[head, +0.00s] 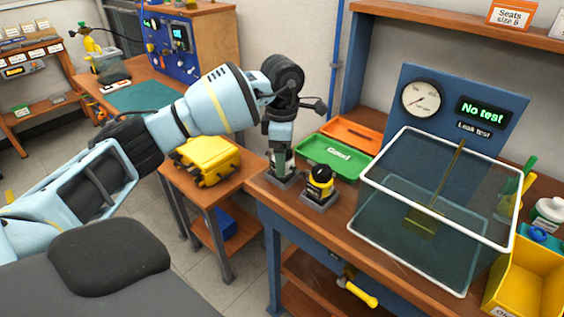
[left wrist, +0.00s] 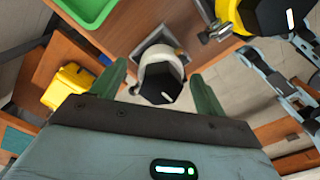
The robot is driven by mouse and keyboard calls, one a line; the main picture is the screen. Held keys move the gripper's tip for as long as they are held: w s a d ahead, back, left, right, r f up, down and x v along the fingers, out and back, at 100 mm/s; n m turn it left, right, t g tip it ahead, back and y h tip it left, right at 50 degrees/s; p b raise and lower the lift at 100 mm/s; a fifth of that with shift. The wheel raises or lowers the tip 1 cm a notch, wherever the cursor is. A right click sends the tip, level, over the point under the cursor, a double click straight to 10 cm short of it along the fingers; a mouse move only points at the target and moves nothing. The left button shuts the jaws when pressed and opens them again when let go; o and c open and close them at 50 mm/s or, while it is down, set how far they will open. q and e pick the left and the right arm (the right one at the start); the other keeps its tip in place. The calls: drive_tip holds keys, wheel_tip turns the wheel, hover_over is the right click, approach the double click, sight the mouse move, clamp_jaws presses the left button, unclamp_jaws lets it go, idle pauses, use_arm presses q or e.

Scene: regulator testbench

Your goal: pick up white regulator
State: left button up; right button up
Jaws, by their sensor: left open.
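The white regulator (left wrist: 160,78), with a black six-sided knob, sits upright on a grey square stand (left wrist: 152,45) in the left wrist view. My left gripper (left wrist: 159,72) is open, with one green finger on each side of the regulator. I cannot tell whether the fingers touch it. In the head view my left gripper (head: 281,158) points down over the stand at the bench's left end and hides most of the white regulator. A yellow regulator with a black knob (head: 319,181) stands just to its right. My right gripper is not in view.
A green tray (head: 336,158) and an orange tray (head: 352,134) lie behind the regulators. A clear white-rimmed guard (head: 364,222) and a blue gauge panel (head: 447,84) reading "No test" stand to the right. A yellow case (head: 207,160) sits on the side table.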

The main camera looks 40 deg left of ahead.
use_arm(q)
drive_tip(key=shift+f, duration=0.4)
drive_tip(key=shift+c, duration=0.2)
drive_tip(key=shift+r, duration=0.1)
drive_tip(key=c, duration=1.4)
drive_tip(key=shift+r, duration=0.1)
